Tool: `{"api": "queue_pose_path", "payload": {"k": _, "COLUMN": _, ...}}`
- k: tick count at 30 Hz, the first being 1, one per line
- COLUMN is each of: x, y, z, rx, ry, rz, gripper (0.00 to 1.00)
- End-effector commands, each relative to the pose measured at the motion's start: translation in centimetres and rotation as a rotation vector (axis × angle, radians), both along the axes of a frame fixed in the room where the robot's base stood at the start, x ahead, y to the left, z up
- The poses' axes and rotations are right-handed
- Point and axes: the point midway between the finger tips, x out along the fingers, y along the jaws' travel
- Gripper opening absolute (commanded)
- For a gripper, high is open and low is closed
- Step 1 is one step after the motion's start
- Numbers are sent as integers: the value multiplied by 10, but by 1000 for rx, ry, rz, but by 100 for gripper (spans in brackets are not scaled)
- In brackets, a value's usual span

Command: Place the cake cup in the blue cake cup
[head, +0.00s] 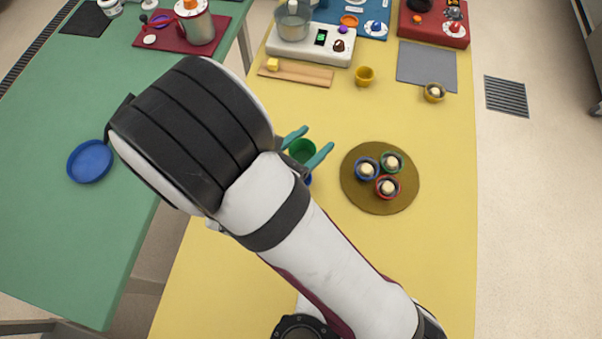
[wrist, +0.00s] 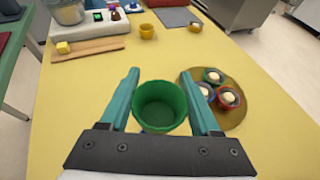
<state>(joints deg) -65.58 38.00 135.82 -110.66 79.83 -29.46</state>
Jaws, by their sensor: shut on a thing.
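My gripper (head: 315,139) is shut on a green cake cup (head: 302,150), with one teal finger on each side of it. In the wrist view the gripper (wrist: 160,74) holds the green cup (wrist: 160,104) upright, and its open top looks empty. A blue cake cup (head: 308,180) shows partly just below the green cup in the head view, mostly hidden by my arm. In the wrist view only a sliver of blue shows under the green cup. I cannot tell whether the two cups touch or how far the green one is inside.
A round brown board (head: 402,204) with several filled cups stands close on the right. Two yellow cups (head: 365,76) (head: 434,92), a wooden board (head: 295,73) and a white scale (head: 310,55) are farther back. A blue dish (head: 89,161) lies on the green table.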

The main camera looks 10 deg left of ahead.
Motion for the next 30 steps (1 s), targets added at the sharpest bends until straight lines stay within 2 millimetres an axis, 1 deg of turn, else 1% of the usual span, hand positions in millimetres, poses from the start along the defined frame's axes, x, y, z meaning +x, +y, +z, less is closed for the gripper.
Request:
{"api": "queue_pose_path", "payload": {"k": 1, "x": -4, "y": 3, "z": -6, "rx": -4, "ry": 1, "rz": 13, "gripper": 11}}
{"api": "queue_pose_path", "payload": {"k": 3, "x": -6, "y": 4, "z": -21, "rx": -9, "ry": 2, "rz": 19, "gripper": 11}}
{"api": "queue_pose_path", "payload": {"k": 7, "x": -6, "y": 4, "z": -47, "rx": -7, "ry": 1, "rz": 18, "gripper": 11}}
{"api": "queue_pose_path", "payload": {"k": 9, "x": -6, "y": 3, "z": -64, "rx": -6, "ry": 1, "rz": 17, "gripper": 11}}
{"api": "queue_pose_path", "payload": {"k": 12, "x": -5, "y": 4, "z": -77, "rx": -3, "ry": 0, "rz": 16, "gripper": 11}}
{"api": "queue_pose_path", "payload": {"k": 20, "x": -5, "y": 4, "z": -79, "rx": -1, "ry": -1, "rz": 17, "gripper": 11}}
{"api": "queue_pose_path", "payload": {"k": 30, "x": -5, "y": 3, "z": -90, "rx": -2, "ry": 0, "rz": 16, "gripper": 11}}
